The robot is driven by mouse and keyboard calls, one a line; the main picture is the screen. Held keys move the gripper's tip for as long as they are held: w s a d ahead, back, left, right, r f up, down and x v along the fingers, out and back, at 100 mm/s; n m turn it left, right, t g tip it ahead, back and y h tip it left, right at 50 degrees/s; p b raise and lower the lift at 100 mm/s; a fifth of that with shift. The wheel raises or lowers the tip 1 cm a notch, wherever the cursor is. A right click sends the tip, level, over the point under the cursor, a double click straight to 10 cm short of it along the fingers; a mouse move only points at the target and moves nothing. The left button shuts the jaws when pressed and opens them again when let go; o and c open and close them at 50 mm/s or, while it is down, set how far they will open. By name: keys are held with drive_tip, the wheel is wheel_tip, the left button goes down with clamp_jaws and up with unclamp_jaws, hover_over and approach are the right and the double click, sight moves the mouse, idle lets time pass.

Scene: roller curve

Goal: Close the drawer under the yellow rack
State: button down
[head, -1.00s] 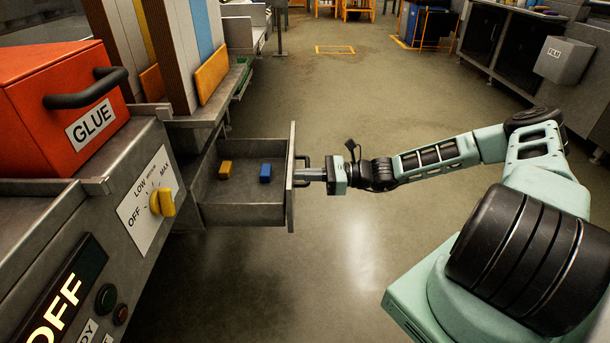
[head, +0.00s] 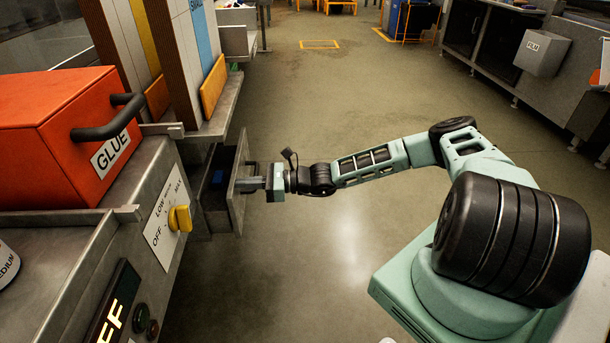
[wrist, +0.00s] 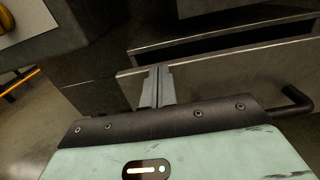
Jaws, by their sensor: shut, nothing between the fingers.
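A blue block (head: 218,178) lies in the visible part of the drawer. My gripper (head: 247,184) is shut and empty, with its fingertips against or very near the outside of the drawer front. In the wrist view the fingers (wrist: 156,85) meet the drawer front (wrist: 215,85), with a dark gap behind its top edge. The black drawer handle (wrist: 292,100) shows at the right, beside the fingers.
The rack with tall panels (head: 180,60) stands above the drawer. A red glue box (head: 60,130) and a control panel with a yellow knob (head: 180,218) are at the left. The floor (head: 330,240) right of the drawer is clear.

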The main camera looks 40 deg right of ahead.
drive_tip(key=x, duration=0.7)
drive_tip(key=shift+p, duration=0.45)
drive_tip(key=shift+w+a+r, duration=0.1)
drive_tip(key=shift+r, duration=0.05)
